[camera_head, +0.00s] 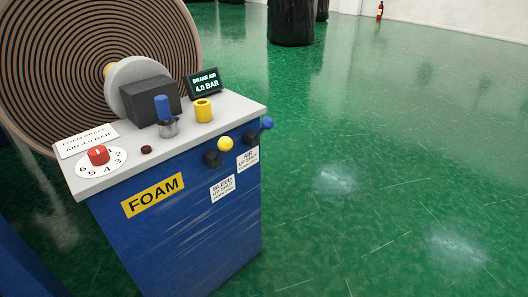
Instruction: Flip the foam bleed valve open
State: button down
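The foam bleed valve is a dark block (211,159) on the right-hand side of the blue FOAM cabinet (185,235), with a yellow ball-ended lever (225,144). The yellow ball sits above and to the right of the block, so the lever looks raised. The label below it (222,188) reads BLEED and UP SHUT; its last line is too small to read. My gripper is not in view.
A similar valve with a blue ball (266,123) sits close to its right, above an AIR label (247,160). Green floor (390,170) is clear rightward.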

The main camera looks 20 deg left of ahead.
aim_at(226, 144)
jog(key=u, duration=1.55)
